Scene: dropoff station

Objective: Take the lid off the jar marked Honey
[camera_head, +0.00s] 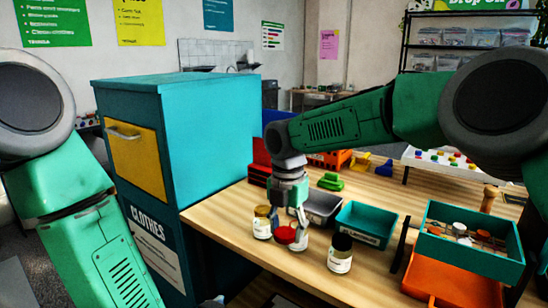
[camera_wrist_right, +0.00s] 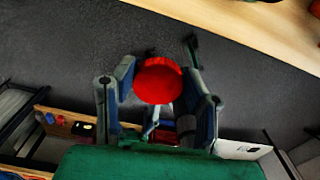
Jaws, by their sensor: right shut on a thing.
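In the right wrist view, the red lid (camera_wrist_right: 158,81) sits between the fingers; the jar body is hidden there. My left arm hangs at the left; its gripper does not show clearly.
A grey bin (camera_head: 320,208) and a teal bin (camera_head: 367,225) stand behind the jars. A teal tray (camera_head: 470,258) above an orange bin (camera_head: 452,283) is at right. A tall teal cabinet (camera_head: 200,135) borders the table at left.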

